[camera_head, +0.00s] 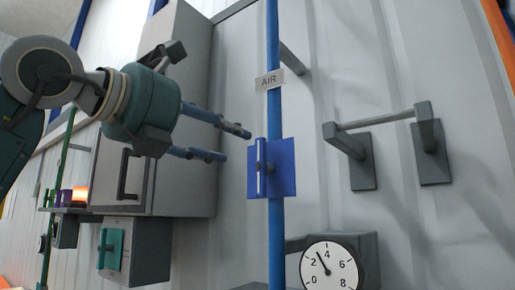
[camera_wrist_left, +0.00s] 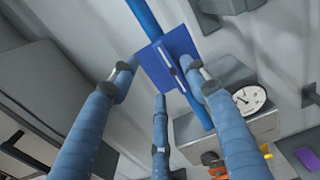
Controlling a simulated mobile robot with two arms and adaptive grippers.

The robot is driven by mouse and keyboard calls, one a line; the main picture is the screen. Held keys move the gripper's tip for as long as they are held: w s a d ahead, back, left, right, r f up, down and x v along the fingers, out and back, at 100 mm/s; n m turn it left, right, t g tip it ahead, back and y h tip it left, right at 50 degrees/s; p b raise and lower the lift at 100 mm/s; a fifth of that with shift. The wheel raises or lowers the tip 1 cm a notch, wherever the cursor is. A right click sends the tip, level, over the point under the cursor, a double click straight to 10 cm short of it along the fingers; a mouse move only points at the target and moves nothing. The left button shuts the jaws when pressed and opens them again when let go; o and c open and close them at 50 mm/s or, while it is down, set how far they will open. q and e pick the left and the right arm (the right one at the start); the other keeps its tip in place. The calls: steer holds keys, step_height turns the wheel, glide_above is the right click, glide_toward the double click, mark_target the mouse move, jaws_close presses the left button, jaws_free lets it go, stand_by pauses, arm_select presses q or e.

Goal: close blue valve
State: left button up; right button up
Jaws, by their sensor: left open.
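The blue valve (camera_head: 286,166) is a square blue plate on a vertical blue pipe (camera_head: 273,45). Its narrow bar handle (camera_head: 261,168) stands upright, roughly parallel to the pipe. My left gripper (camera_head: 234,145) is open, with its blue fingers reaching from the left towards the plate; a gap shows between fingertips and handle. In the left wrist view, the valve plate (camera_wrist_left: 180,44) and handle (camera_wrist_left: 178,78) lie beyond the spread fingers (camera_wrist_left: 160,80), with nothing held between them. The right gripper is not in view.
An AIR label (camera_head: 269,79) hangs on the pipe above the valve. A round gauge (camera_head: 329,270) stands below right. A grey rail (camera_head: 376,121) sticks out on the right. A grey cabinet (camera_head: 195,60) and a box with a green plate (camera_head: 110,249) stand left.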

mark_target(256, 149)
arm_select(q)
steer(key=p+x, duration=0.4)
steer(key=x, duration=0.6)
steer(key=shift+p, duration=0.3)
steer(key=shift+w+d, duration=0.25)
steer(key=shift+w, duration=0.15)
steer(key=shift+f, duration=0.1)
jaws_close()
